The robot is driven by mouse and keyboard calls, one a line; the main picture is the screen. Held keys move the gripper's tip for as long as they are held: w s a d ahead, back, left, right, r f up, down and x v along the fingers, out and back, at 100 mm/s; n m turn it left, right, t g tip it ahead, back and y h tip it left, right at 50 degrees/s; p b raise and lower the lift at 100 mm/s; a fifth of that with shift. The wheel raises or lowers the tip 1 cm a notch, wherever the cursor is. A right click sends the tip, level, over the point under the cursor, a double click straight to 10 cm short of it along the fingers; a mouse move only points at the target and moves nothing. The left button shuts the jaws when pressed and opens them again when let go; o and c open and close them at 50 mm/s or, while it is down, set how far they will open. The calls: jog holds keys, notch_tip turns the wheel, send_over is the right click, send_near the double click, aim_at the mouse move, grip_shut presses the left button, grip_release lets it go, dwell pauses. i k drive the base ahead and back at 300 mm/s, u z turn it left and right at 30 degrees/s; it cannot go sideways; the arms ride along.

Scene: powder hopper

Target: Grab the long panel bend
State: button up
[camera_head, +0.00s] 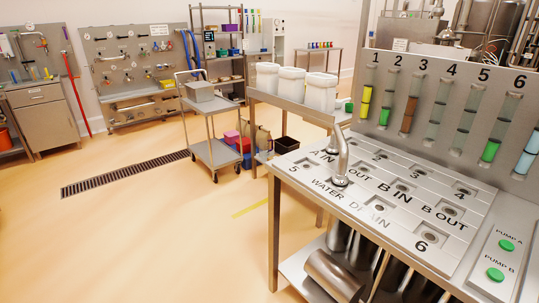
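A shiny curved steel pipe bend (342,155) stands on the flat steel port panel (405,222), near its left edge. Its near foot is at a port by the WATER label, and its far foot is by the A IN label. It is the only bend I can make out on the panel; its length class cannot be told. The other ports, labelled OUT, B IN, B OUT, DRAIN and with numbers, look uncovered. My gripper is not in view.
Numbered sight tubes (437,118) stand behind the panel. Green PUMP A (506,245) and PUMP B (495,274) buttons sit at right. White tubs (321,92) stand on a bench beyond. A trolley (214,150) is farther back. Floor at left is clear, with a drain grate (125,173).

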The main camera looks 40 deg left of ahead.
aim_at(338, 151)
jog(key=u, duration=1.75)
jog(key=k, duration=0.6)
jog(key=u, duration=0.85)
jog(key=i, duration=1.35)
jog(key=z, duration=0.3)
jog(key=i, duration=0.95)
jog(key=z, duration=1.55)
jog(key=i, duration=0.7)
jog(key=z, duration=0.7)
